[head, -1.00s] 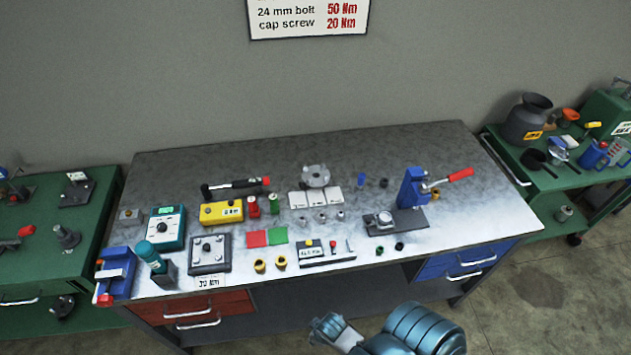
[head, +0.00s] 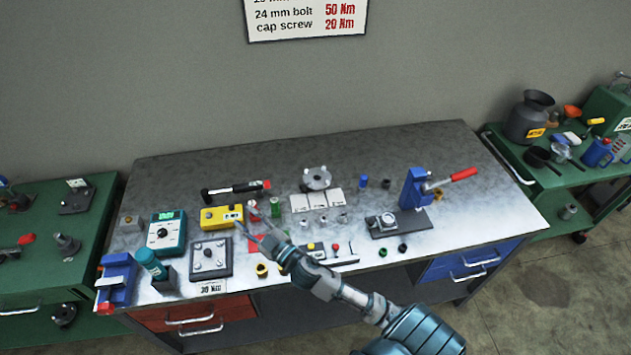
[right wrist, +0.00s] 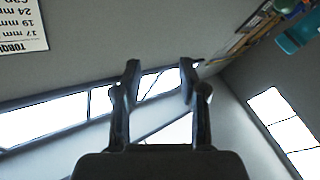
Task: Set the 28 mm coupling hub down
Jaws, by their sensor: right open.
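No marking that I can read names the 28 mm coupling hub. A round grey flanged metal part (head: 317,178) is at the back middle of the bench, and a round metal part (head: 382,220) is on the dark base by the blue press (head: 412,188). I cannot tell whether either is the hub. My right gripper (head: 254,221) reaches over the front left-middle of the bench, fingers pointing up and left. My left gripper is not in view.
Near the right gripper are a yellow box (head: 221,217), a square plate fixture (head: 211,259) and a yellow ring (head: 262,270). White cards (head: 315,201) lie mid-bench. A teal meter (head: 166,233) is at left. The bench's back right (head: 420,150) is clear.

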